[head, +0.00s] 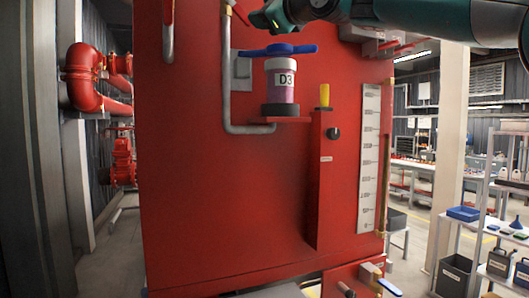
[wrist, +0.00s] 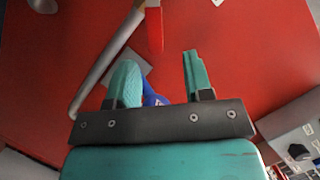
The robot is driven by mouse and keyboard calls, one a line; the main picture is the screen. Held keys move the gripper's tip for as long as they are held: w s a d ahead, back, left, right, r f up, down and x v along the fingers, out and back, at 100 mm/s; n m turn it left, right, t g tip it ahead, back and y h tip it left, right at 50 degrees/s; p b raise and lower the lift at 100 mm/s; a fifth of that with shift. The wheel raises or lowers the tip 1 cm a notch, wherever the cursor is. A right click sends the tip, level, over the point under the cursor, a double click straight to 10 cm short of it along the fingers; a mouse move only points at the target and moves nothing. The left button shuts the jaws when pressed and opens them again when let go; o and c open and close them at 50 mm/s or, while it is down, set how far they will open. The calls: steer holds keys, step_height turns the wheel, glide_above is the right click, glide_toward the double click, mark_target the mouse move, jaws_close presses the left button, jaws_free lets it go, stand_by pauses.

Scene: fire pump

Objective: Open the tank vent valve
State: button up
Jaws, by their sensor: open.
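A grey pipe (head: 227,75) runs up the red tank's front to a fitting with a red lever (head: 241,14) at the top edge. In the wrist view the red lever (wrist: 154,28) lies beyond the fingertips, apart from them, with the pipe (wrist: 108,62) to its left. No label shows whether this is the tank vent valve. My gripper (wrist: 158,62) is open and empty; in the head view it is at the top, right of the lever. A blue two-armed handle (head: 278,50) sits atop a purple jar marked D3 (head: 281,82); some blue (wrist: 152,95) shows between the finger bases.
The red tank (head: 220,190) fills the middle. A yellow-topped part (head: 324,95), a black knob (head: 333,133) and a white level scale (head: 370,160) are on its right side. Red piping (head: 85,80) stands at left. Shelves (head: 485,200) stand at right, with open floor between.

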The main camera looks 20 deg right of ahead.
steer(key=f+b+v, duration=0.1)
steer(key=b+v, duration=0.4)
steer(key=v, duration=0.5)
steer(key=a+f+n+g, duration=0.2)
steer(key=f+n+g, duration=0.1)
steer(key=f, duration=0.6)
steer(key=a+f+n+g+b, duration=0.1)
steer(key=f+n, duration=0.4)
steer(key=f, duration=0.5)
steer(key=a+f+n+g, duration=0.4)
steer(key=f, duration=0.5)
steer(key=shift+s+f+g+b, duration=0.2)
steer(key=shift+s+g+b, duration=0.1)
steer(key=shift+g+b, duration=0.1)
